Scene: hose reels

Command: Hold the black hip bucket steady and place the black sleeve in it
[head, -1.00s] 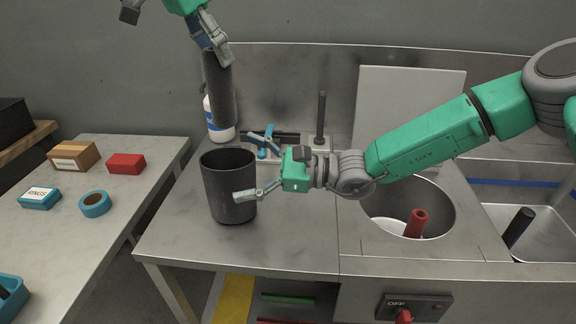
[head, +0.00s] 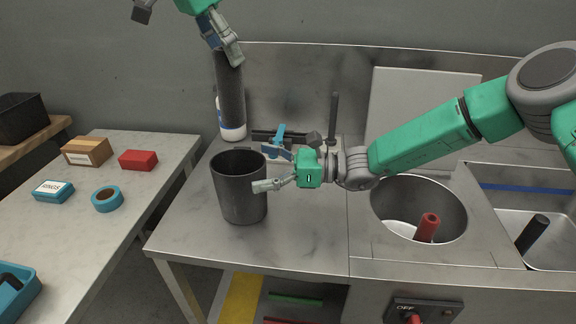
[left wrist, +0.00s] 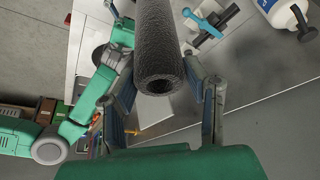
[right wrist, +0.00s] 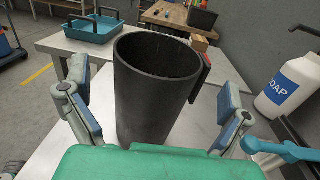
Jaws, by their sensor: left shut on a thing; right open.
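The black hip bucket (head: 240,190) stands upright and open-topped on the metal bench. It fills the middle of the right wrist view (right wrist: 150,95), with a clip at its right rim. My right gripper (head: 262,170) is open at the bucket's right side. Its fingers show at either side of the bucket in the right wrist view, and I see no grip. My left gripper (head: 228,42) is shut on the black sleeve (head: 231,95), a rough dark tube. The sleeve hangs upright, above and behind the bucket in the head view. Its hollow end shows in the left wrist view (left wrist: 158,60).
A white soap bottle (head: 233,130) and a blue-handled fitting (head: 280,135) stand behind the bucket. A side table at left holds a red box (head: 138,160) and blue tape (head: 107,199).

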